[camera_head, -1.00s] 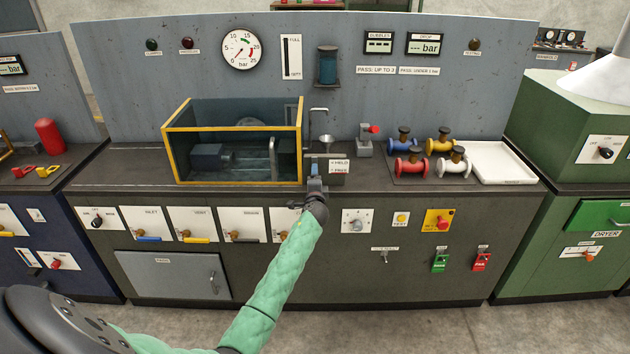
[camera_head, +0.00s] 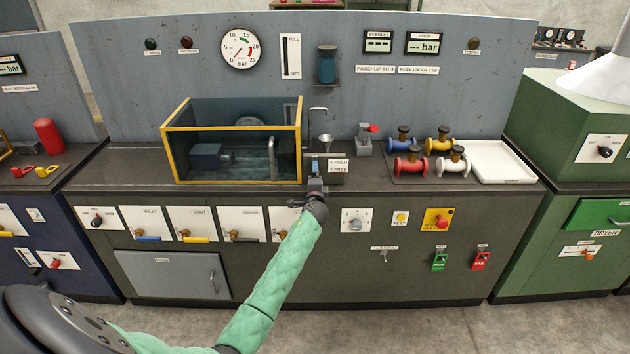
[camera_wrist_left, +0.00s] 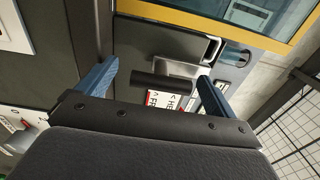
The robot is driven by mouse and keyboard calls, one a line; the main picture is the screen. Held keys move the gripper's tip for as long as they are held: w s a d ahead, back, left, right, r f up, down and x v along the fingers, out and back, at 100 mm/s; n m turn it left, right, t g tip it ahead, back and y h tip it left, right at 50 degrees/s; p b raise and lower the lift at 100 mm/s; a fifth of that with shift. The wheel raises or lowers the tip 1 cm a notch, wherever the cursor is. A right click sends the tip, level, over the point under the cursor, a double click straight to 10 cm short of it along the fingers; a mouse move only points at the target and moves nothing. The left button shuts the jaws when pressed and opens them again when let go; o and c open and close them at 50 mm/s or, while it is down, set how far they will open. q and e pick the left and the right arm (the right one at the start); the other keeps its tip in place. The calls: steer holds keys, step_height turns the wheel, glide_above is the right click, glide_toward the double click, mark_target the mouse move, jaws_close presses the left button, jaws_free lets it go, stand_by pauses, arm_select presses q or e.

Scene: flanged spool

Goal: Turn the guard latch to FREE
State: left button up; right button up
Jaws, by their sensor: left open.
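The guard latch's label plate (camera_head: 338,165), marked HELD above and FREE below, is on the counter beside the right end of the yellow-framed guard (camera_head: 240,182). My left gripper (camera_head: 316,168) is just left of the plate and partly covers the latch. In the left wrist view, a dark bar (camera_wrist_left: 165,82), seemingly the latch handle, lies between the open blue fingers of my left gripper (camera_wrist_left: 158,76). I cannot tell whether a finger touches it. The label (camera_wrist_left: 163,100) shows below the bar, turned and partly hidden. My right gripper is out of view.
A tap and funnel (camera_head: 326,140) stand just behind the latch. A small stand with a red knob (camera_head: 366,140), coloured flanged spools (camera_head: 430,152) and a white tray (camera_head: 503,163) are to the right. Valve panels line the cabinet front below.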

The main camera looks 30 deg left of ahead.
arm_select(q)
steer(key=shift+s+d, duration=0.15)
steer(key=shift+s, duration=0.15)
steer(key=b+v, duration=0.2)
steer(key=v, duration=0.5)
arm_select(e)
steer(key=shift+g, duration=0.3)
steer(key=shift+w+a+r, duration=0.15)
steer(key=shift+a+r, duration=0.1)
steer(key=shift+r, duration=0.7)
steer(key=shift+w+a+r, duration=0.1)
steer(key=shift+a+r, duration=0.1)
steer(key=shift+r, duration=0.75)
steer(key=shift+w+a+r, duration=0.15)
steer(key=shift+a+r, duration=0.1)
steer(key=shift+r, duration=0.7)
